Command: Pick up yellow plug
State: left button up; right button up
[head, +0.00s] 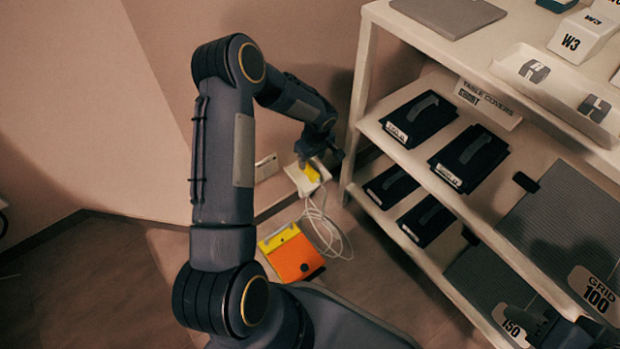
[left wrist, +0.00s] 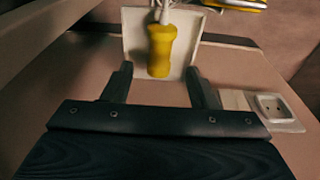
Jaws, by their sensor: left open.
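The yellow plug (head: 313,173) is in front of a white square holder (head: 296,181) low by the wall. In the left wrist view the plug (left wrist: 160,50) has a white cable at its top end, and the white holder (left wrist: 133,38) is behind it. My left gripper (head: 328,157) is open at the plug. In the left wrist view its two fingers (left wrist: 160,72) stand apart on either side of the plug's lower end, with visible gaps and no contact. My right gripper (head: 555,330) is partly in view at the bottom right; its jaws are unclear.
A white shelf unit (head: 364,62) with dark cases and grid panels stands close right of my left gripper. White cable (head: 325,232) hangs down to an orange and yellow box (head: 290,262) on the floor. A wall socket (left wrist: 275,108) is right of the fingers.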

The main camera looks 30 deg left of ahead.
aim_at(310, 169)
pick_arm(q)
jog(key=f+b, duration=0.1)
jog(key=f, duration=0.1)
jog(key=f+b, duration=0.1)
jog(key=f, duration=0.1)
jog(key=a+f+b, duration=0.1)
jog(key=f, duration=0.1)
jog(key=shift+w+f, duration=0.15)
jog(key=shift+f, duration=0.1)
grip_shut()
